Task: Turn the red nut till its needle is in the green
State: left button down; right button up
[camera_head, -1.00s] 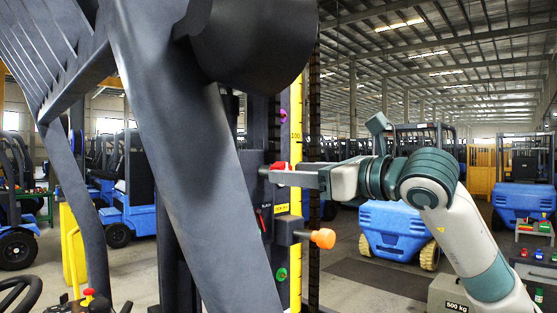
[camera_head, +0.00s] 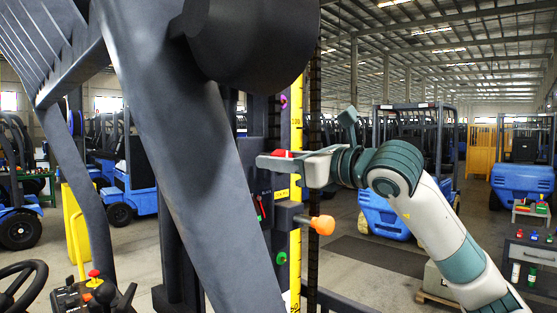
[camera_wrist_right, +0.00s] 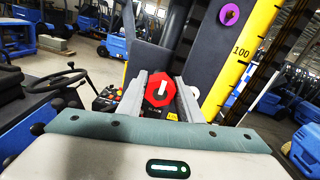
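The red nut (camera_head: 283,153) is on the dark mast beside the yellow scale strip. In the right wrist view it is a red many-sided nut (camera_wrist_right: 153,80) with a pale bar at its middle. My right gripper (camera_head: 274,161) reaches it from the right. Its two grey fingers stand on either side of the nut, which fills the gap between them, so it looks shut on it. A small dark gauge (camera_head: 262,208) with a red needle and a bit of green is just below. The needle's exact place is too small to tell. My left gripper is not in view.
An orange knob (camera_head: 322,225) sticks out below the gripper. A green knob (camera_head: 281,258) and a purple knob (camera_wrist_right: 229,14) are on the same mast. A thick dark slanted beam (camera_head: 180,130) stands close on the left. Blue forklifts stand behind.

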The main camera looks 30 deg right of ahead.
jog(key=shift+f+m+b, duration=0.15)
jog(key=shift+m+b, duration=0.25)
jog(key=shift+b, duration=0.45)
jog(key=m+b, duration=0.7)
jog(key=b, duration=0.3)
jog(key=shift+m, duration=0.4)
jog(key=shift+m+b, duration=0.9)
jog(key=shift+r+m, duration=0.25)
jog(key=shift+m, duration=0.15)
jog(key=o, duration=1)
jog(key=shift+o, duration=0.2)
